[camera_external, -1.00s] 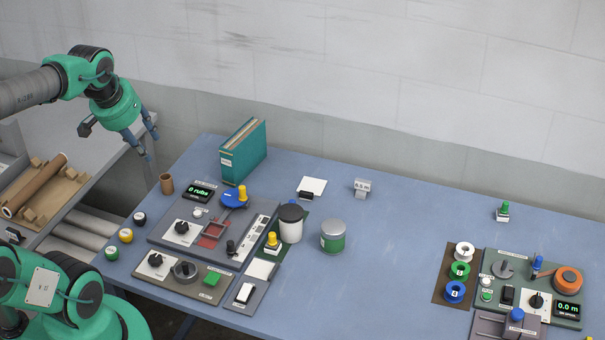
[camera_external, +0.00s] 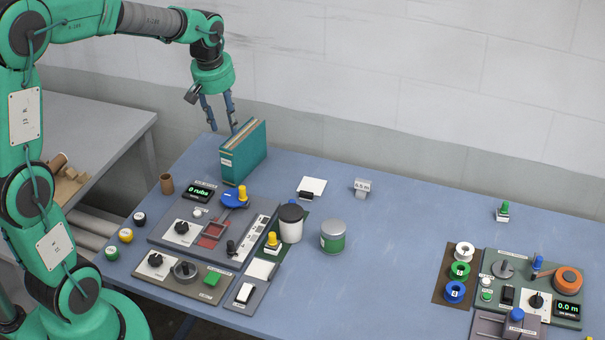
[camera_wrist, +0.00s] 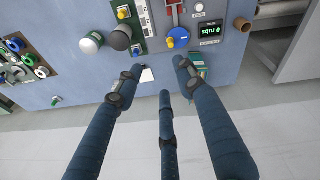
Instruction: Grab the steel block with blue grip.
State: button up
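A grey block with a blue knob (camera_external: 516,315) sits in a grey fixture at the bottom right, partly cut off by the picture edge. A smaller blue knob (camera_external: 537,264) stands on the green-grey panel behind it. I cannot tell for sure which one is the steel block with blue grip. My gripper (camera_external: 222,128) hangs high behind the teal binder at the back left, far from both knobs. Its three blue fingers are spread and empty, as the wrist view also shows (camera_wrist: 158,78).
The teal binder (camera_external: 243,152) stands upright just below my fingers. A white jar with dark lid (camera_external: 291,226) and a grey-green can (camera_external: 333,237) stand mid-table. A small green-gripped block (camera_external: 503,211) is at the right. The table's centre right is clear.

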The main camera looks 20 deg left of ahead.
jog(key=w+d+f+n+g, duration=0.1)
jog(key=w+d+f+n, duration=0.1)
jog(key=w+d+f, duration=0.55)
jog(key=n+g+p, duration=0.1)
jog(key=n+p, duration=0.1)
send_over(292, 201)
notch_tip(292, 201, down, 13)
jog(key=shift+w+a, duration=0.15)
jog(key=shift+f, duration=0.1)
jog(key=shift+f+b, duration=0.4)
jog(key=shift+f, duration=3.75)
jog(key=shift+f, duration=2.6)
